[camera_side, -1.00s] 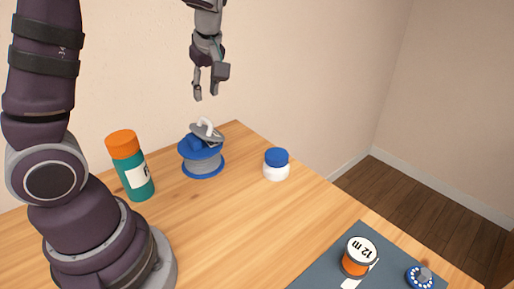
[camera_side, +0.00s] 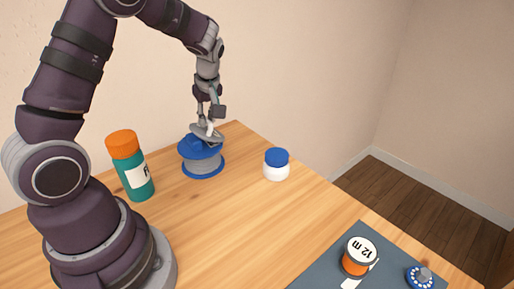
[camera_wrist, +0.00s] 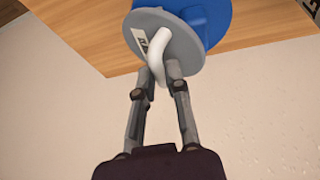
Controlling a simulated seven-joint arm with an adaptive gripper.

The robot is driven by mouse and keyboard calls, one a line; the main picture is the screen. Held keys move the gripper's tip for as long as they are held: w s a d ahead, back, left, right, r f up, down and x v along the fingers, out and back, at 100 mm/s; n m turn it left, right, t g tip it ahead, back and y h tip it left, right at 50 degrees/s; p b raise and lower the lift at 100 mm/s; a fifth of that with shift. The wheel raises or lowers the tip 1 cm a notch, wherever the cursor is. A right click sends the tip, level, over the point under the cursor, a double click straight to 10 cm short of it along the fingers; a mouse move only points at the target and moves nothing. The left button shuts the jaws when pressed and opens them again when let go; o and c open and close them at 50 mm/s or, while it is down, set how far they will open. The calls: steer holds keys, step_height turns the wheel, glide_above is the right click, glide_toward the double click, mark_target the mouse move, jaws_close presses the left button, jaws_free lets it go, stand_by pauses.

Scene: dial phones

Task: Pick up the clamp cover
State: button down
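The clamp cover is a grey disc (camera_side: 205,137) with a curved white handle, lying on top of a blue-ended spool (camera_side: 203,164) in the side view. In the wrist view the grey disc (camera_wrist: 187,49) shows a small white label and the white handle (camera_wrist: 157,50). My gripper (camera_side: 209,116) is directly above the cover, pointing down at it. In the wrist view its two fingertips (camera_wrist: 162,77) are on either side of the handle's near end. Whether they press on the handle cannot be made out.
A teal bottle with an orange cap (camera_side: 131,166) stands left of the spool. A small white jar with a blue lid (camera_side: 277,165) stands to its right. A dark mat (camera_side: 320,268) holds an orange container (camera_side: 358,258) and a blue dial (camera_side: 421,278). The middle table is clear.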

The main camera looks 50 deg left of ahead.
steer(key=shift+r, duration=0.15)
steer(key=shift+r, duration=0.4)
step_height(320, 180, up, 3)
steer(key=shift+f, duration=0.1)
steer(key=s+d+r, duration=0.1)
steer(key=s+d, duration=0.7)
steer(key=s, duration=0.5)
steer(key=n+t+y, duration=0.2)
steer(key=n+t, duration=0.1)
steer(key=n, duration=0.3)
glide_toward(208, 120)
steer(key=s+a+r, duration=0.1)
steer(key=a+r, duration=0.1)
steer(key=a, duration=0.2)
steer(key=shift+n+y, duration=0.3)
steer(key=f, duration=0.7)
steer(key=shift+a, duration=0.4)
steer(key=shift+f, duration=0.1)
